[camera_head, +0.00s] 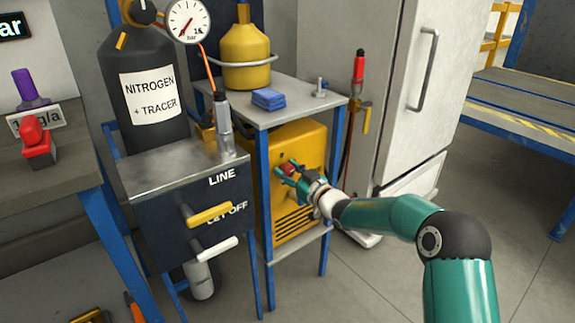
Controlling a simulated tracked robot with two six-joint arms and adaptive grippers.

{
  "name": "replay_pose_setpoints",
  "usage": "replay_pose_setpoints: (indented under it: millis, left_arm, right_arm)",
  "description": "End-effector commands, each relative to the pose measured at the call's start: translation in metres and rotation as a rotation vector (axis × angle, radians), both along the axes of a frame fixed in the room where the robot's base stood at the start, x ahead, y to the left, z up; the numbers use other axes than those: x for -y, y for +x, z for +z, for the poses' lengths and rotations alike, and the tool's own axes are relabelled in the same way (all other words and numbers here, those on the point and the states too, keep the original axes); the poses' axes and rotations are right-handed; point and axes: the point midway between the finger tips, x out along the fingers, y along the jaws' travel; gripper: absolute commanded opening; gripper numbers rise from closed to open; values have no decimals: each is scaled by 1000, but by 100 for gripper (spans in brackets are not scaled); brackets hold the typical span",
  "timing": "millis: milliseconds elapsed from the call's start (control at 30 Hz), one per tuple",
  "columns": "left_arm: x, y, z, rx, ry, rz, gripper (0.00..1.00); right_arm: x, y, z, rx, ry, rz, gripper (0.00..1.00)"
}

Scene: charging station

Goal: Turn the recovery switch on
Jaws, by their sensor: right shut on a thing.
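The yellow recovery unit (300,142) sits on the lower shelf of the blue-legged stand. A small red switch (289,168) is on its front face, partly covered by my fingers. My right gripper (285,171) reaches in from the right and is shut on the red switch. I cannot tell which position the switch is in. My left gripper is not in view.
A dark box marked LINE (190,215) with a yellow lever (210,214) stands left of the unit. A nitrogen cylinder (150,90) is behind it. A yellow tank (246,58) and blue cloths (268,99) are on the stand's top. A white cabinet (400,90) stands right.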

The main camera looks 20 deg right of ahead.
Motion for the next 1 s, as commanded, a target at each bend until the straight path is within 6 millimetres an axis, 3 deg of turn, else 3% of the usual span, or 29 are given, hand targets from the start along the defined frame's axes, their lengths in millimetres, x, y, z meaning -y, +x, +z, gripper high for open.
replay_pose_setpoints:
  millis: [100,433,1000]
  left_arm:
    - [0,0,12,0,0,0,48]
    - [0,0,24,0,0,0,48]
    - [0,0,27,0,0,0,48]
  right_arm:
    - [0,0,0,-41,94,2,7]
    - [0,0,-2,-110,283,1,7]
    - [1,0,-4,-134,348,0,7]
